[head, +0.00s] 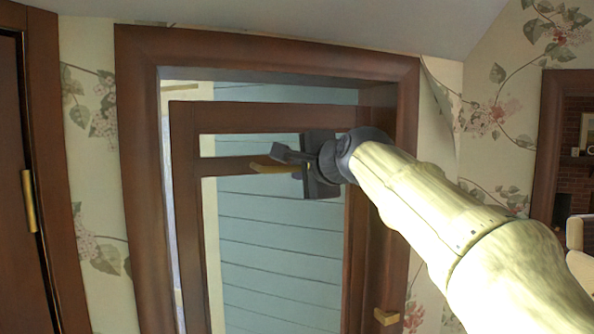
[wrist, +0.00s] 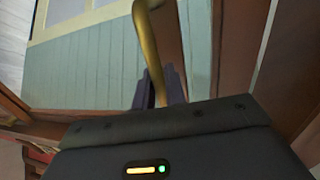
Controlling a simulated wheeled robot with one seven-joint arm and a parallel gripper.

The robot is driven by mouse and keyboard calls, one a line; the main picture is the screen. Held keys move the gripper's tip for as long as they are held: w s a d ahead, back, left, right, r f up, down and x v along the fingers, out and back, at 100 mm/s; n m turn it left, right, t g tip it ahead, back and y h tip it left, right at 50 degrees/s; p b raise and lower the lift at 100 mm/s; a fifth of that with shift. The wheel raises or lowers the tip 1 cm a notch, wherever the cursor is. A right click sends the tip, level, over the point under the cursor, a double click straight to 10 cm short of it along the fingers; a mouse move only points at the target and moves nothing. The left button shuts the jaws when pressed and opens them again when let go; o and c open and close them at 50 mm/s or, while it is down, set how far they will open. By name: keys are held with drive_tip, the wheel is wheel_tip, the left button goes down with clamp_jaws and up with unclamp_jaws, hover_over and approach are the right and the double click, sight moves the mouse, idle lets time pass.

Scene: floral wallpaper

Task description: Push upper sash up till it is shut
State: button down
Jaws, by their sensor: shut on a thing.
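The brown-framed sash (head: 262,117) sits inside the dark wooden window frame (head: 138,190). A gap with pale blue siding shows between the sash's top rail and the frame's head. A second brown rail (head: 228,166) crosses below the top rail. A brass handle (head: 272,167) shows by this rail; it also shows in the wrist view (wrist: 149,42) as a curved bar. My gripper (head: 283,160) is shut on the brass handle; its dark fingers (wrist: 158,88) show around the bar in the wrist view. My gripper hides part of the rail and the handle's mounting.
A small brass piece (head: 387,316) is low on the right side of the window. A door with a brass fitting (head: 29,201) stands at the left. Floral wallpaper flanks the window. A sloped ceiling (head: 330,22) lies above. A brick fireplace (head: 577,140) is far right.

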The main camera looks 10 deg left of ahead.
drive_tip(key=shift+r, duration=0.1)
drive_tip(key=c, duration=1.6)
unclamp_jaws()
drive_tip(key=shift+o, duration=0.2)
drive_tip(key=b+v, duration=0.6)
drive_tip(key=v, duration=1.1)
drive_tip(key=shift+s+b, duration=0.2)
drive_tip(key=shift+b, duration=0.2)
drive_tip(key=shift+d, duration=0.15)
